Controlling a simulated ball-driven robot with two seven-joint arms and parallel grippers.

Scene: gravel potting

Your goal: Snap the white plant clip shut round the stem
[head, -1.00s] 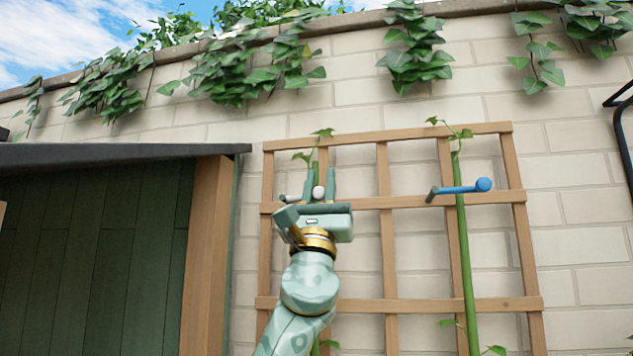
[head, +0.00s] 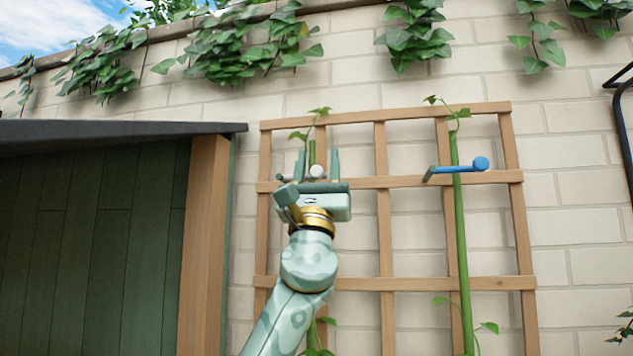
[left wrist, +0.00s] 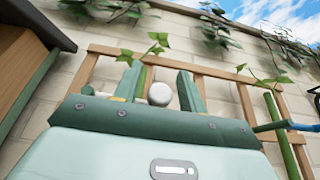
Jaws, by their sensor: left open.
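The white plant clip (head: 317,171) shows as a round white end between the fingers of my left gripper (head: 318,165). It also shows in the left wrist view (left wrist: 159,94), beside a green stem (left wrist: 146,76). My left gripper is open, its two fingers pointing up on either side of the white end and the stem. The rest of the clip is hidden behind the gripper, so I cannot tell whether it is open or shut. The left plant's stem (head: 312,151) rises in front of the trellis, with leaves at its top. My right gripper is not in view.
A wooden trellis (head: 381,230) stands against the pale brick wall (head: 575,220). A blue clip (head: 470,166) sits on the right-hand stem (head: 461,240). A dark green shed (head: 90,240) with a wooden post stands at left.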

